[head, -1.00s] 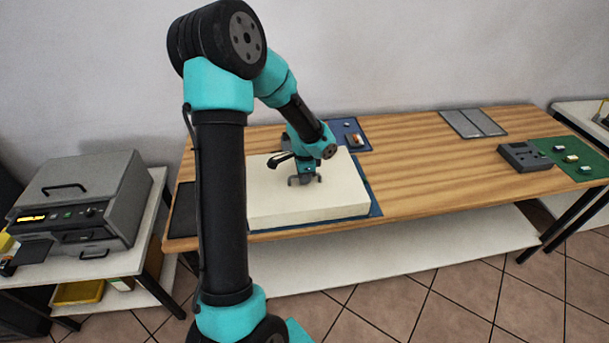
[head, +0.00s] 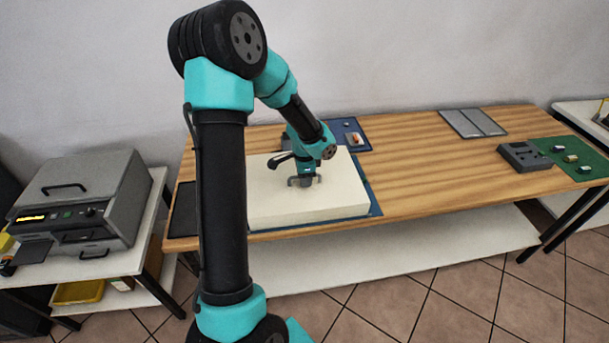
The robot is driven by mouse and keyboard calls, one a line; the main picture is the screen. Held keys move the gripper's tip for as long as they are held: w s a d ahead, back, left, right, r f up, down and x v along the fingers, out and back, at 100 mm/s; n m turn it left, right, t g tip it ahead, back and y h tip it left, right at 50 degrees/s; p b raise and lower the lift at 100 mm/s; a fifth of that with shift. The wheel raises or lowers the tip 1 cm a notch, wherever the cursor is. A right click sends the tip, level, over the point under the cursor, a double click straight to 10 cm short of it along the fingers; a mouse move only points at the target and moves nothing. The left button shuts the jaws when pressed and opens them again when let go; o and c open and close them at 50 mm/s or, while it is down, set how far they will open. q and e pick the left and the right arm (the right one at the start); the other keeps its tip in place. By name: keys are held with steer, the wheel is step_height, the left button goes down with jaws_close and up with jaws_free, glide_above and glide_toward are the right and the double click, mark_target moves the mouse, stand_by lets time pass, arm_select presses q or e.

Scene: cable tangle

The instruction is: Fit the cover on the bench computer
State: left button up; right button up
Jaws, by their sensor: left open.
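The cover, a cream box-like shell (head: 335,200), lies flat on a blue mat (head: 376,208) at the left of the wooden bench. The bench computer itself is not visible; I cannot tell whether it is under the cover. My left gripper (head: 304,182) is open and points down at the top of the cover, near its middle. I cannot tell whether the fingertips touch it. A black handle-like part (head: 281,160) shows beside the gripper. My left arm hides the cover's left part. My right gripper is out of view.
A blue tray (head: 344,130) with small parts lies behind the cover. Grey panels (head: 472,123), a dark grey block (head: 524,156) and a green mat (head: 567,150) with small parts are at the right. A grey machine (head: 85,200) stands left. The bench's middle is clear.

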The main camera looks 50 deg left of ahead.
arm_select(q)
step_height(320, 180, up, 18)
steer(key=shift+d+f, duration=0.15)
steer(key=shift+f, duration=0.1)
stand_by(0.4)
steer(key=shift+s, duration=0.1)
stand_by(0.5)
step_height(320, 180, up, 6)
steer(key=shift+f, duration=0.1)
stand_by(0.8)
